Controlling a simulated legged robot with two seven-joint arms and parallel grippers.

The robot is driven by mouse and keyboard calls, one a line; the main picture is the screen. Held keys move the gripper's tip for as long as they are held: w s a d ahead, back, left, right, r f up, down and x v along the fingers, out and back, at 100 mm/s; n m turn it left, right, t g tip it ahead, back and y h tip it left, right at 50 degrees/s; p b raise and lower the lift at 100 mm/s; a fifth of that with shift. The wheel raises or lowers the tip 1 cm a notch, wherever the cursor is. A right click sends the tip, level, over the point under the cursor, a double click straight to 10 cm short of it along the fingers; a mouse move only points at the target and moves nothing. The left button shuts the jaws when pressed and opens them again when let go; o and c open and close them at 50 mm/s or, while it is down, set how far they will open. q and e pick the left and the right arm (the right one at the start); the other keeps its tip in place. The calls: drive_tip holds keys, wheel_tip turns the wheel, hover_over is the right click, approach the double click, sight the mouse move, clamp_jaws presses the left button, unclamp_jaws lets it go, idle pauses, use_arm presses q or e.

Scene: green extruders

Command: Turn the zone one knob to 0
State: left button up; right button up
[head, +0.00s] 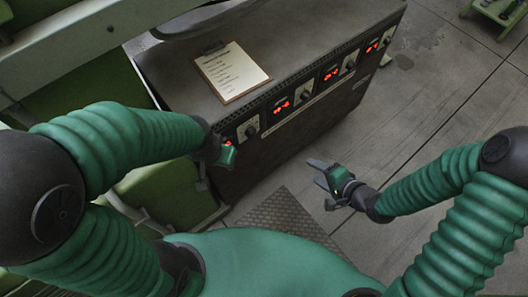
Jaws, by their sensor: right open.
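A dark control cabinet (290,140) has a row of red number displays and dark knobs on light plates along its front. Its leftmost visible knob (250,130) sits beside a red-lit display (228,143), partly hidden by my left gripper. The zone labels and knob settings are too small to read. My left gripper (205,180) is at the cabinet's left front, just below and left of that knob; its fingers are mostly hidden. My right gripper (318,175) is open and empty, in front of the cabinet, apart from the panel.
Further along the panel are a second knob (304,94), a third knob (348,64) and more. A clipboard (231,72) with paper lies on the cabinet top. Green machinery (165,190) stands at left. A ridged floor plate (285,215) lies below.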

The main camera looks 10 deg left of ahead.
drive_tip(key=a+f+m+t+y+b, duration=0.1)
drive_tip(key=a+f+m+y+b, duration=0.2)
drive_tip(key=a+f, duration=0.15)
drive_tip(key=m+t+y+b, duration=0.2)
drive_tip(key=m+y+b, duration=0.25)
drive_tip(key=b, duration=0.35)
approach(254, 136)
drive_tip(key=shift+m, duration=0.25)
drive_tip(key=x, duration=0.8)
drive_tip(key=shift+f, duration=0.1)
drive_tip(key=shift+w+a, duration=0.25)
drive_tip(key=shift+a, duration=0.1)
use_arm(q)
drive_tip(key=s+x, duration=0.3)
drive_tip(key=x, duration=1.1)
drive_tip(key=shift+d+f, duration=0.15)
drive_tip(key=shift+f, duration=0.2)
use_arm(e)
clamp_jaws()
